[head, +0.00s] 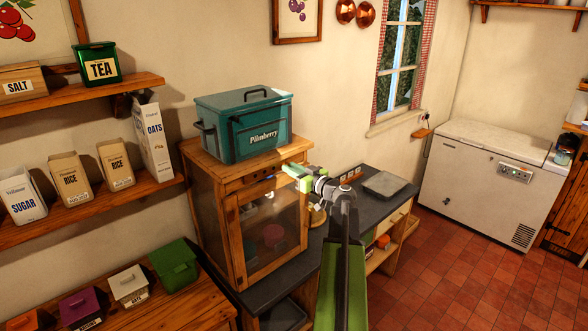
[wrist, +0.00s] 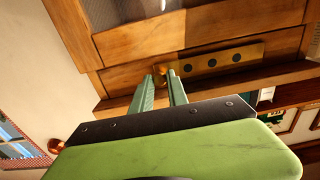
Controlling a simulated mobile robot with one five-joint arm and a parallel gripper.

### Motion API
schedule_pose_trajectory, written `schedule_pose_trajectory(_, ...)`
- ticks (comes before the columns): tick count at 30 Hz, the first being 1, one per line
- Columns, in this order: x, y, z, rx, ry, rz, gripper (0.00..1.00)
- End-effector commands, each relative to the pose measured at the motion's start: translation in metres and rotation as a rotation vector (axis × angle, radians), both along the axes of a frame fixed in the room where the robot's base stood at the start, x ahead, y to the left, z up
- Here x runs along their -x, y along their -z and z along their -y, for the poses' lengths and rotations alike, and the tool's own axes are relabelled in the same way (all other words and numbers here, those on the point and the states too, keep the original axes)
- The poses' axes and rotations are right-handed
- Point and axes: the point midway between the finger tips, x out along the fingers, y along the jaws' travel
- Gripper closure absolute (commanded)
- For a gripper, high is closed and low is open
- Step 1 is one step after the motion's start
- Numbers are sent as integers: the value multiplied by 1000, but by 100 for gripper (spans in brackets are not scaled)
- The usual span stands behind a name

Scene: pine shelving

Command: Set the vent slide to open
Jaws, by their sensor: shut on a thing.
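In the wrist view a small brass knob (wrist: 162,70) stands at the strip's left end. My gripper (wrist: 164,77) has its green fingers closed around that knob, which they partly hide. In the head view my gripper (head: 287,170) reaches the upper front edge of the wooden cabinet (head: 234,226), above its mesh door. A few dark vent holes (head: 262,178) show there, too small to read the slide's setting.
A teal Plimberry bread box (head: 243,125) stands on top of the cabinet. The cabinet stands on a dark worktop (head: 350,208). Shelves with cartons (head: 70,180) line the wall at left. A white chest freezer (head: 485,180) stands at right, with open tiled floor before it.

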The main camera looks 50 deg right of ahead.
Motion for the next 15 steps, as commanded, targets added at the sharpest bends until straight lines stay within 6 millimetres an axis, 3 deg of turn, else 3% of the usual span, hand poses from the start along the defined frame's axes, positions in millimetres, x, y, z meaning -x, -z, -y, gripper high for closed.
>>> schedule_pose_trajectory(4, 0, 0, -3, 0, 0, -1, 100)
schedule_pose_trajectory(10, 0, 0, -25, 1, -1, -1, 100)
schedule_pose_trajectory(15, -2, 1, -25, 1, -3, -2, 100)
